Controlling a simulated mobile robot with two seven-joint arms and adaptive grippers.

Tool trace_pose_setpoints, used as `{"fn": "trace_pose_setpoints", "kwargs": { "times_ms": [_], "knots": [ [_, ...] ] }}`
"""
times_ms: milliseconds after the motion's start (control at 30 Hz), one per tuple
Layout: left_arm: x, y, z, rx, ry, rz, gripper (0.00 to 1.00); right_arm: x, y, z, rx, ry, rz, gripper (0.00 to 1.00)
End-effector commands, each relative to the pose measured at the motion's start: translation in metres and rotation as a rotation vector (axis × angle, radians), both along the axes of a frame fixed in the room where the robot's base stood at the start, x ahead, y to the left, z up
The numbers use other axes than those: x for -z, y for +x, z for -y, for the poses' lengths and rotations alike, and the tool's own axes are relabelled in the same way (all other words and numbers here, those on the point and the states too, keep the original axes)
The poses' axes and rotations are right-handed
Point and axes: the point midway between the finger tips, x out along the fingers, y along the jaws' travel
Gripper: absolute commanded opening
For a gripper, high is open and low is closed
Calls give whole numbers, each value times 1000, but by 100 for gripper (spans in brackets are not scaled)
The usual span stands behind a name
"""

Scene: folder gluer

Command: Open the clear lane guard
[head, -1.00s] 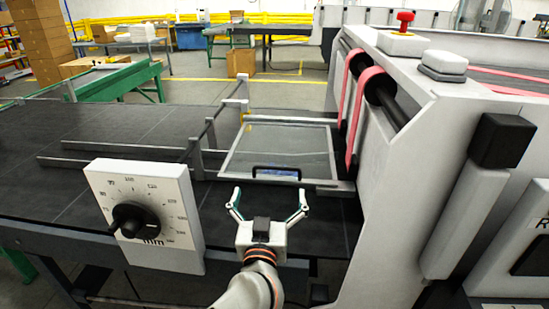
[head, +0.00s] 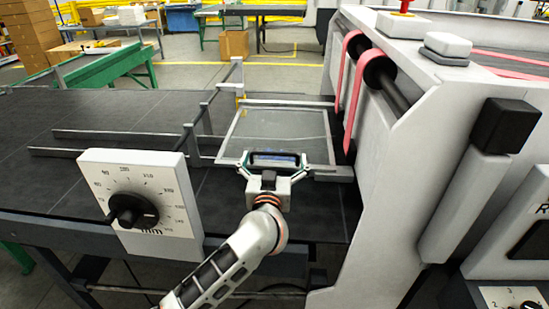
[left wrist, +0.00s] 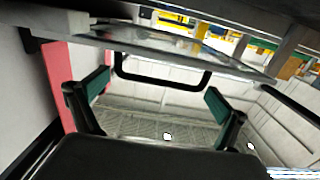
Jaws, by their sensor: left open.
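The clear lane guard (head: 290,124) is a transparent panel in a light grey frame. It lies flat, closed over the lane beside the machine housing. Its dark handle (head: 275,158) is on the near edge; the handle also shows in the left wrist view (left wrist: 160,82) as a dark loop. My left gripper (head: 275,170) is at the handle with its fingers spread to either side of it. In the left wrist view the gripper (left wrist: 145,105) is open, and the handle lies between and just beyond the fingertips. Whether they touch is unclear. My right gripper is not in view.
A white dial panel (head: 140,200) with a black knob stands left of my arm. The grey machine housing (head: 385,140) with pink belts (head: 357,95) rises close on the right. Rails (head: 120,137) cross the dark table at left.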

Motion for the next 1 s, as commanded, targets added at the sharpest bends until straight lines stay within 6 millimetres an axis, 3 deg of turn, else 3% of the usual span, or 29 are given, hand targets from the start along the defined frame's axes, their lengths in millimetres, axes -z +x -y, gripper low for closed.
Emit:
{"fn": "trace_pose_setpoints", "kwargs": {
  "times_ms": [200,367,600,1000],
  "knots": [
    [0,0,0,0,0,0,97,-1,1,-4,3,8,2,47],
    [0,0,0,0,0,1,56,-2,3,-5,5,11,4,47],
    [-2,2,-1,-1,0,3,33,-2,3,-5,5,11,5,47],
    [-1,3,-3,-3,0,1,25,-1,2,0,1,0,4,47]
  ]
}}
